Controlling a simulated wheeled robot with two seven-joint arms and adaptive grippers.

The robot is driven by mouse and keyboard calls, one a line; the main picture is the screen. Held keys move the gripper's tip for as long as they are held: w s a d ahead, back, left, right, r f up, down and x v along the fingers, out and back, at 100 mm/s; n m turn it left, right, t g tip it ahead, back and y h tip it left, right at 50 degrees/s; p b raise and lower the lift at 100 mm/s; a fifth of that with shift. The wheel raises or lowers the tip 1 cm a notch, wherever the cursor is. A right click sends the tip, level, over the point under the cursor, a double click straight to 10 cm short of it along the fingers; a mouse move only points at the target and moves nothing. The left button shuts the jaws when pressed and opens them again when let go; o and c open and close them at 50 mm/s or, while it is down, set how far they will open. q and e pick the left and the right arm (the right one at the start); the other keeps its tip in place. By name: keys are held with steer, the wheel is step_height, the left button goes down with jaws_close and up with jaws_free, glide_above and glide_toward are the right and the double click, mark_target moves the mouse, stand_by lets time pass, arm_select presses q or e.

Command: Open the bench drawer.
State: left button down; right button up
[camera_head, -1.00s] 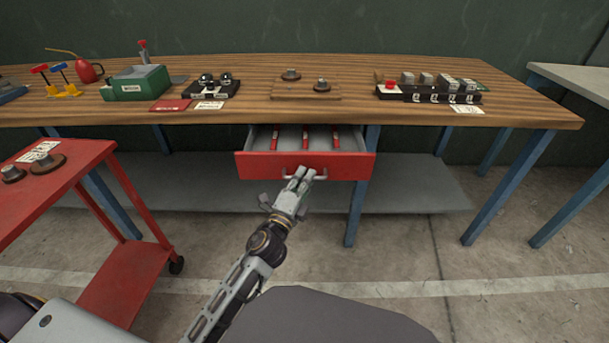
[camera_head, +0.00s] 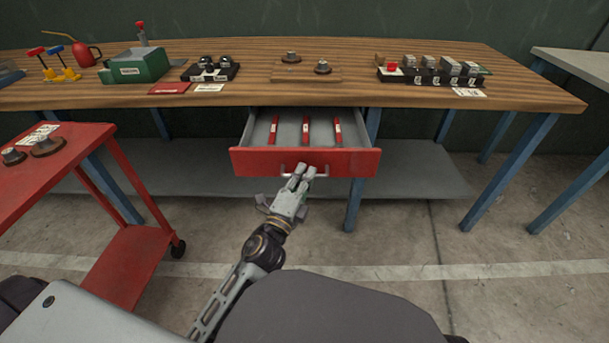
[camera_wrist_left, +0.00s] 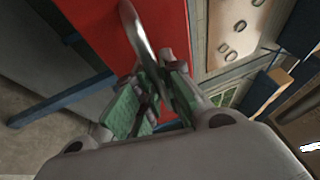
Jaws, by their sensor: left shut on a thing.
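The bench drawer (camera_head: 250,161) has a red front and a grey inside, and it stands out from under the wooden bench top (camera_head: 430,97). Several red sticks with pale labels lie in it. Its metal handle (camera_head: 318,175) is on the middle of the red front. My left gripper (camera_head: 301,174) is shut on the handle. In the left wrist view the curved handle (camera_wrist_left: 137,30) runs from the red drawer front (camera_wrist_left: 97,32) down between the green-padded fingers (camera_wrist_left: 152,95). My right gripper is not in view.
A red cart (camera_head: 65,160) stands at the left with round parts on it. The bench top holds a green box (camera_head: 140,70), a red oil can (camera_head: 82,55) and black blocks. Blue legs (camera_head: 362,185) stand beside the drawer. The floor to the right is clear.

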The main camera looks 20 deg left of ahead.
arm_select(q)
steer(key=c, duration=1.8)
jaws_free()
steer(key=shift+r, duration=0.2)
